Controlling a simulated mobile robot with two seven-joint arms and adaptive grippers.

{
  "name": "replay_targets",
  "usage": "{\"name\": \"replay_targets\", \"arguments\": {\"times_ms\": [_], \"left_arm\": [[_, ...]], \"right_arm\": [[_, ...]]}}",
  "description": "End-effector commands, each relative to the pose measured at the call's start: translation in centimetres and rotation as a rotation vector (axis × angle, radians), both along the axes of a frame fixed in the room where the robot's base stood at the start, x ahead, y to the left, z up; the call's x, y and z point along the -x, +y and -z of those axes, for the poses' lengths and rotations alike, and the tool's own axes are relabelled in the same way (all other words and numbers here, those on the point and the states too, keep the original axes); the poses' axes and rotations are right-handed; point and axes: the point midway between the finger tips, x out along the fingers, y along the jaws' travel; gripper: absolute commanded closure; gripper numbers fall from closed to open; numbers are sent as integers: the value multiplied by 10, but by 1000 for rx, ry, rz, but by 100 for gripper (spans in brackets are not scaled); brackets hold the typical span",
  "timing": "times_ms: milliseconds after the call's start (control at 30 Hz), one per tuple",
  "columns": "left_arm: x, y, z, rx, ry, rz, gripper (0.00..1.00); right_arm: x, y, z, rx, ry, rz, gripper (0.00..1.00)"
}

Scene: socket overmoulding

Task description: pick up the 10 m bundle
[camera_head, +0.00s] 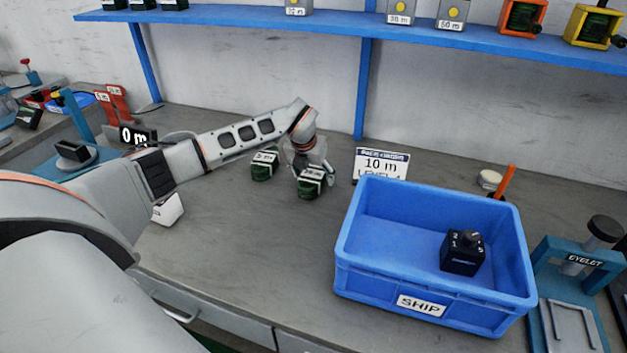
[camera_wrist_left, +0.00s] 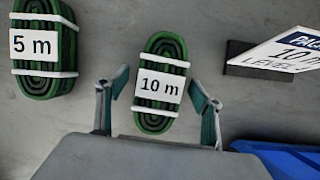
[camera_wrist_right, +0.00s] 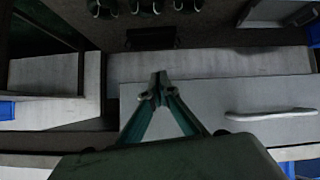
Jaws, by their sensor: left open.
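The 10 m bundle (camera_wrist_left: 160,88) is a dark green coil with white bands and a white "10 m" label. It lies on the bench, and in the head view (camera_head: 310,183) it is just below my left gripper (camera_head: 309,164). In the left wrist view my left gripper (camera_wrist_left: 157,103) is open, with one finger on each side of the bundle's near part.
A similar 5 m bundle (camera_wrist_left: 43,50) lies to the left, also in the head view (camera_head: 264,165). A 10 m sign (camera_head: 382,163) stands to the right. A blue SHIP crate (camera_head: 365,268) holds a black block (camera_head: 462,254). A blue shelf (camera_head: 330,23) runs above.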

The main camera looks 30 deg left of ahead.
Motion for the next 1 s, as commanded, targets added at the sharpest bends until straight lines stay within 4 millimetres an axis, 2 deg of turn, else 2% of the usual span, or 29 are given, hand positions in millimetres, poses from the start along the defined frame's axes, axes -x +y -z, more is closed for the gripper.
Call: {"name": "replay_targets", "arguments": {"times_ms": [200,233,400,767,1000], "left_arm": [[-1,0,0,0,-2,1,33],[-1,0,0,0,-2,1,36],[-1,0,0,0,-1,1,80],[-1,0,-3,0,-3,0,82],[-2,0,-26,0,-7,1,82]], "right_arm": [[-2,0,-3,0,-7,1,100],[-3,0,-3,0,-8,1,100],[-3,0,-4,0,-9,1,100],[-3,0,-4,-2,-10,0,100],[-4,1,-7,-4,-11,1,100]]}}
